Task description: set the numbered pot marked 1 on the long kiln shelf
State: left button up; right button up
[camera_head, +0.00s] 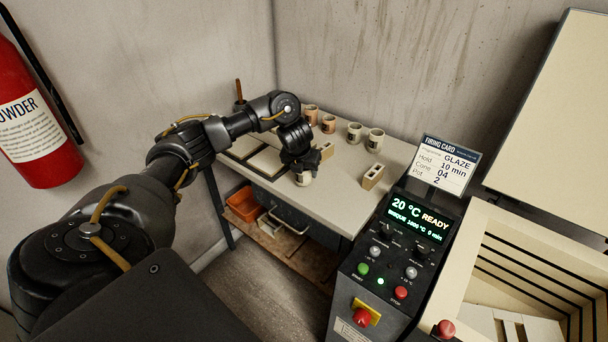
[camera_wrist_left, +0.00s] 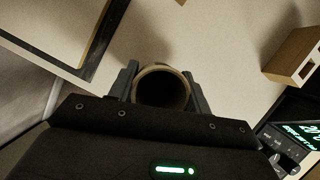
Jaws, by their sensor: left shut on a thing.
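My left gripper (camera_head: 301,168) is over the front part of the table and shut on a small pale pot (camera_head: 303,180) with a dark mark on its side. In the left wrist view the round rim and dark inside of this pot (camera_wrist_left: 162,70) show between the two fingers. Its number cannot be read, and I cannot tell whether its base touches the table. Several other pots (camera_head: 375,140) stand at the back of the table; their numbers are too small to read. Pale slabs (camera_head: 510,328) lie inside the open kiln; I cannot tell which is the long shelf. My right gripper is not in view.
The table (camera_head: 335,208) also bears dark-framed panels (camera_head: 264,163) and a hollow block (camera_head: 372,176). The control box (camera_head: 385,275) and firing card (camera_head: 446,166), reading pot 2, stand between table and kiln (camera_head: 470,240). The kiln lid (camera_head: 550,110) is raised.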

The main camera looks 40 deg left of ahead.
pick_arm(q)
jog(key=s+d+r+p, duration=0.8)
jog(key=s+d+r, duration=0.1)
jog(key=s+r, duration=0.2)
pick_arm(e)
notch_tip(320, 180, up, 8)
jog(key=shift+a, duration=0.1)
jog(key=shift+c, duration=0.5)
pick_arm(q)
jog(key=s+d+r+n+g, duration=0.2)
jog(key=d+n, duration=0.3)
jog(key=n, duration=0.5)
jog(key=s+d+r+n+g+h, duration=0.1)
jog(key=d+r+n+g, duration=0.3)
jog(key=n, duration=0.7)
jog(key=s+d+r+n+g, duration=0.2)
jog(key=d+r+n, duration=0.3)
jog(key=n, duration=0.6)
jog(key=shift+s+d+g+h, duration=0.3)
jog(key=shift+s+d+g, duration=0.1)
jog(key=shift+s, duration=0.25)
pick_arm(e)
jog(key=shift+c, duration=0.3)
